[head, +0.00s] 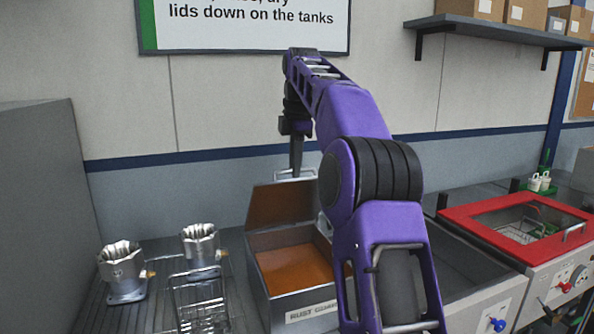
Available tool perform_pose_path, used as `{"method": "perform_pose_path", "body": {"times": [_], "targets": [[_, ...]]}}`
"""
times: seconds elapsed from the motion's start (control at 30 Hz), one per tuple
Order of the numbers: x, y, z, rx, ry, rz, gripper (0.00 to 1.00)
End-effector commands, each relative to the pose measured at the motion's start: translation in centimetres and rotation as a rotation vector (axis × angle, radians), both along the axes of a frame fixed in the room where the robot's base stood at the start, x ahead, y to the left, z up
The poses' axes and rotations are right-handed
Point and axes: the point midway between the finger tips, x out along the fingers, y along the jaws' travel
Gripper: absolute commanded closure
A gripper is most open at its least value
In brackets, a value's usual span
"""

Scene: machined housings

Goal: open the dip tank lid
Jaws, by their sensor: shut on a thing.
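The dip tank (262,290) is a metal box with a front label that reads "RUST" and a partly hidden word. Its lid (280,205) stands raised and steep at the back edge, and orange-brown liquid (293,268) shows inside. My gripper (296,168) is above the lid's top edge, shut on the lid handle (284,174), a thin metal bar. The fingers are small and dark, so their exact contact is hard to see. My purple arm hides the right side of the tank and part of the lid.
Two metal housings (122,271) (200,244) and a wire basket (202,300) stand left of the tank. An open grey basin (470,262) lies to the right, then a tank with a red-framed window lid (455,215), closed. A shelf (490,29) with boxes hangs upper right.

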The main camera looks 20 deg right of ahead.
Motion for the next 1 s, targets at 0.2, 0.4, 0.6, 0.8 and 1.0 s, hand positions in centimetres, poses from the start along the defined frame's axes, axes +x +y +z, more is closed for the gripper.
{"method": "perform_pose_path", "body": {"times": [0.2,0.4,0.6,0.8,1.0], "targets": [[0.42,0.16,-0.50,0.003,0.007,0.005,1.00],[0.41,0.16,-0.53,0.004,0.008,0.005,1.00],[0.40,0.15,-0.55,0.004,0.009,0.005,0.73],[0.31,0.09,-0.24,0.003,0.006,0.003,0.55],[0.27,0.05,-0.10,0.002,0.004,0.002,0.55]]}}
